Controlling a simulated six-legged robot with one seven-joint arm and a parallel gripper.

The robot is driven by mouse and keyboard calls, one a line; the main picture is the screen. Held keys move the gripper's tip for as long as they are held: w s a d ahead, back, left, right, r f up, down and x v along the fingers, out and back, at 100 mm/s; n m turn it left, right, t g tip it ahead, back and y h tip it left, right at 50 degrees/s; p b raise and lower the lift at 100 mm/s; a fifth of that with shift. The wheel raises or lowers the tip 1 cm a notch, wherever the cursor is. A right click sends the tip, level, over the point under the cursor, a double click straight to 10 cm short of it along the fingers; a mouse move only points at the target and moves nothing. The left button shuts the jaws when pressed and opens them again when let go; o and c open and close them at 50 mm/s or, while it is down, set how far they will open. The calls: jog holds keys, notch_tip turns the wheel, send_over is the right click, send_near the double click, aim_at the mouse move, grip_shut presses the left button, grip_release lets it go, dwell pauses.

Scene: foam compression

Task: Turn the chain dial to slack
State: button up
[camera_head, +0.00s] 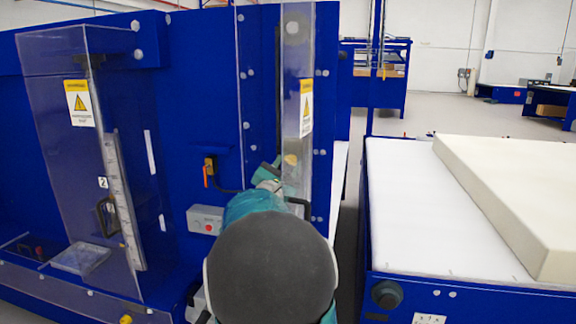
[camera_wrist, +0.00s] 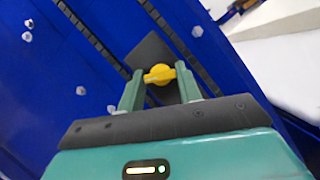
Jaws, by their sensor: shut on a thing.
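The chain dial (camera_wrist: 159,74) is a small yellow knob on a dark grey plate (camera_wrist: 153,52) on the blue machine, seen in the wrist view. My gripper (camera_wrist: 160,90) has its two green fingers on either side of the dial, shut on it. Dark chain-like strips run diagonally on the blue panel around the plate. In the head view my teal and grey arm reaches to the blue machine (camera_head: 180,125) and hides most of the gripper and the dial. I cannot read any marking by the dial.
A clear guard (camera_head: 297,60) with a yellow warning label stands just above my arm. A grey button box (camera_head: 205,219) is left of it. At right, a white table (camera_head: 400,215) bears a cream foam slab (camera_head: 520,190). A narrow gap separates machine and table.

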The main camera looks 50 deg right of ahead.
jog(key=shift+f, duration=0.1)
jog(key=o, duration=1)
jog(key=shift+a, duration=0.15)
jog(key=v, duration=1.3)
jog(key=shift+s+a, duration=0.1)
jog(key=shift+a, duration=0.2)
jog(key=shift+a, duration=0.1)
